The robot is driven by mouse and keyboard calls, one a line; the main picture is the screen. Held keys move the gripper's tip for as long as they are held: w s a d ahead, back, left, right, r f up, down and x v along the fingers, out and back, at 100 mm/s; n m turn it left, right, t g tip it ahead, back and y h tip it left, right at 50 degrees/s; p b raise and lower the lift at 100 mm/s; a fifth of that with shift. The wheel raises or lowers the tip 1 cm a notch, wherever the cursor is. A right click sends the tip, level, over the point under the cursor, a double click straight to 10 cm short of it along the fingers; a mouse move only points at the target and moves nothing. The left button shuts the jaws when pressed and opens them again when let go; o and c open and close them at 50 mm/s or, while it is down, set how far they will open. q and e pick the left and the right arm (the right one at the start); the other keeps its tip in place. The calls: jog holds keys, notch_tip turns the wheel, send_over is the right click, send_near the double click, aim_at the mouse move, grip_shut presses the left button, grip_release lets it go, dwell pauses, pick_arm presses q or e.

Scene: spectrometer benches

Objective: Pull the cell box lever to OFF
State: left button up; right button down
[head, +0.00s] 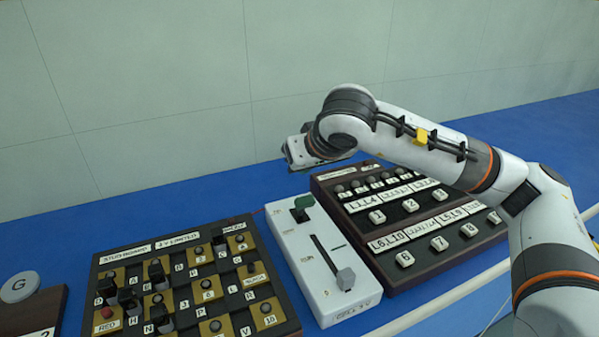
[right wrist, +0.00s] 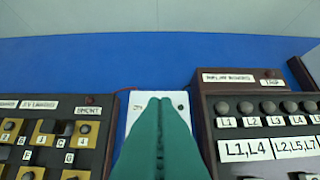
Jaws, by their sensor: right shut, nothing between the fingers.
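The white cell box (head: 323,250) stands on the blue bench between two dark boards. A grey knob (head: 345,278) sits at the near end of its slanted dark slot. My left gripper is out of view.
A dark board with yellow squares and black plugs (head: 190,285) is close on the left of the box. A dark panel with labelled switches (head: 415,215) is close on its right. A grey disc marked G (head: 19,287) lies far left. Blue bench (head: 200,203) is clear behind.

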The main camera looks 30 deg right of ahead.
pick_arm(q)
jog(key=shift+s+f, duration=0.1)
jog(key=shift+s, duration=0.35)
pick_arm(e)
jog(key=v, duration=0.4)
jog(key=shift+s+r, duration=0.1)
jog(key=shift+s, duration=0.2)
